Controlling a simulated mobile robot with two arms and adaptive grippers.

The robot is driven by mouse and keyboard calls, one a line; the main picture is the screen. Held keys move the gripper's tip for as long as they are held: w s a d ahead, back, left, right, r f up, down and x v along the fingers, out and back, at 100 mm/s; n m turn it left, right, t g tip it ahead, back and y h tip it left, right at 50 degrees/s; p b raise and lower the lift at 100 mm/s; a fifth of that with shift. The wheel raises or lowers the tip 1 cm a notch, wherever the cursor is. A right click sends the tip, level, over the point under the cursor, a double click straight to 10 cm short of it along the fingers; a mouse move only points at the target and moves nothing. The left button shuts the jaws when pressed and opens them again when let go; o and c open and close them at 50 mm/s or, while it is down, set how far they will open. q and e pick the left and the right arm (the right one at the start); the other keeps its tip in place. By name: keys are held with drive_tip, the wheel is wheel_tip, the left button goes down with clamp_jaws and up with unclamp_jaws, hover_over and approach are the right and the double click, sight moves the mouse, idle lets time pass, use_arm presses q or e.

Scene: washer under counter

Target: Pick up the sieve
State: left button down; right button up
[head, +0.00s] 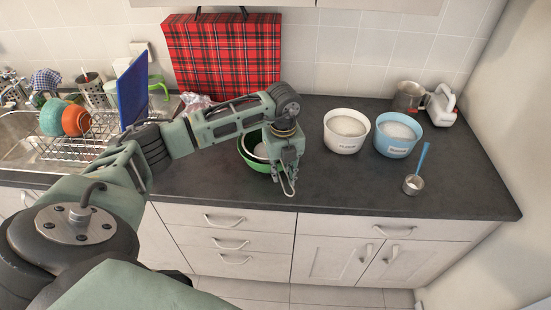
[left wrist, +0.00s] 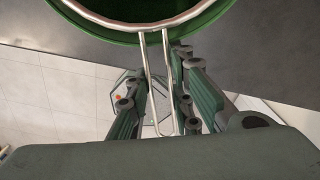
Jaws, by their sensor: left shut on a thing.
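The sieve has a metal rim and a long wire loop handle, and its rim sits at the green bowl (head: 246,159). In the left wrist view the sieve (left wrist: 152,27) shows its curved rim at the top, with the green bowl (left wrist: 222,10) around it. The handle runs down between the fingers of my left gripper (left wrist: 160,85). In the head view my left gripper (head: 288,168) points down at the bowl's right side, shut on the handle, whose wire end sticks out below. My gripper and arm hide part of the bowl and sieve. My right gripper is not in view.
A white flour tub (head: 345,146) and a blue sugar tub (head: 393,150) stand right of the bowl. A dish rack (head: 62,147) is at left, a red tartan bag (head: 222,55) behind. The front counter strip is clear.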

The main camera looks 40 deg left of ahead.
use_arm(q)
drive_tip(key=shift+r, duration=0.1)
drive_tip(key=shift+r+b, duration=0.55)
wheel_tip(320, 180, up, 3)
drive_tip(key=shift+f+b, duration=0.2)
drive_tip(key=shift+b, duration=0.65)
drive_tip(key=w+d+r+b, duration=0.4)
drive_tip(key=d+r, duration=0.3)
drive_tip(key=d, duration=0.3)
drive_tip(key=s+a+r+p, duration=0.2)
drive_tip(key=s+a+p, duration=0.2)
drive_tip(key=a+p, duration=0.55)
drive_tip(key=shift+a+f+b, duration=0.15)
drive_tip(key=shift+f+b, duration=0.9)
drive_tip(key=shift+f, duration=0.25)
drive_tip(key=shift+a+f+b, duration=0.1)
drive_tip(key=shift+f+b, duration=0.9)
drive_tip(key=shift+f, duration=0.25)
